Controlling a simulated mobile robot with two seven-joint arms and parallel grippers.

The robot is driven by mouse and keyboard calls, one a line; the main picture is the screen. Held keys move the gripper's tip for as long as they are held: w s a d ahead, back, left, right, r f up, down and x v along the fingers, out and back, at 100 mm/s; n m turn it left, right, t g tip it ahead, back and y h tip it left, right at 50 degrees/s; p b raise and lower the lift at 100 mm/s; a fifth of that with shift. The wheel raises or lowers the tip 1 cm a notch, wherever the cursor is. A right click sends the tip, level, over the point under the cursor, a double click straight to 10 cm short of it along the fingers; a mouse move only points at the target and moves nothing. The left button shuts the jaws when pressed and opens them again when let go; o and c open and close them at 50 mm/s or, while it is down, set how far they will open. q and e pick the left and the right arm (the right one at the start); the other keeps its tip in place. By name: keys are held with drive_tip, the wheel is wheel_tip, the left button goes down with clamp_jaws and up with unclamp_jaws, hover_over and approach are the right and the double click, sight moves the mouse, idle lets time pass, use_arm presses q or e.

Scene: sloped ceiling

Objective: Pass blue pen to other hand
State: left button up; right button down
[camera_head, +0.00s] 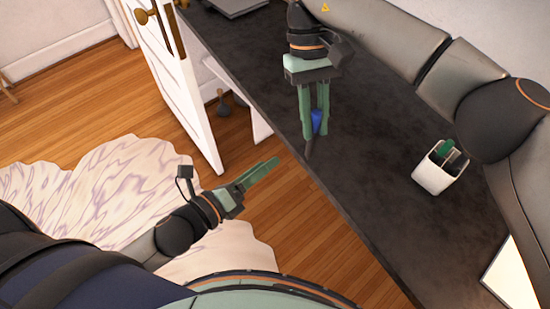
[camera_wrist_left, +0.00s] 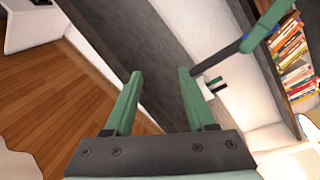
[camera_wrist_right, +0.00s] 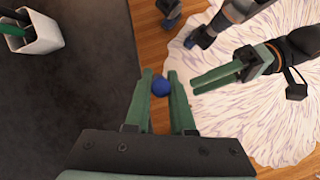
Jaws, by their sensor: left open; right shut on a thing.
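The blue pen (camera_head: 318,121) is between the fingers of my right gripper (camera_head: 314,130), above the desk's front edge. Its dark end points down below the fingertips. In the right wrist view the pen (camera_wrist_right: 161,87) shows end-on between the two green fingertips. My left gripper (camera_head: 272,164) is open and empty, lower and to the left, over the floor in front of the desk and apart from the pen. The left wrist view shows the pen (camera_wrist_left: 229,48) at the upper right, outside the left fingers. The left gripper (camera_wrist_right: 194,85) also shows in the right wrist view.
A white cup (camera_head: 433,178) with green and dark pens stands on the dark desk (camera_head: 385,225). A white sheet or panel (camera_head: 512,275) lies at the lower right. A white door (camera_head: 183,90) stands left of the desk. The desk between gripper and cup is clear.

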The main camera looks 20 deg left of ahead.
use_arm(q)
drive_tip(key=s+d+r+m+h, duration=0.2)
drive_tip(key=d+r+m+h, duration=0.35)
drive_tip(key=m, duration=0.75)
drive_tip(key=w+d+r+y, duration=0.1)
drive_tip(key=w+d, duration=0.4)
drive_tip(key=w, duration=0.4)
drive_tip(key=shift+w+d+r, duration=0.2)
drive_tip(key=shift+w+r, duration=0.15)
drive_tip(key=shift+w, duration=0.05)
drive_tip(key=shift+y, duration=0.25)
drive_tip(key=shift+c, duration=0.3)
drive_tip(key=c, duration=0.8)
drive_tip(key=shift+s, duration=0.1)
clamp_jaws()
use_arm(e)
drive_tip(key=c, duration=0.7)
unclamp_jaws()
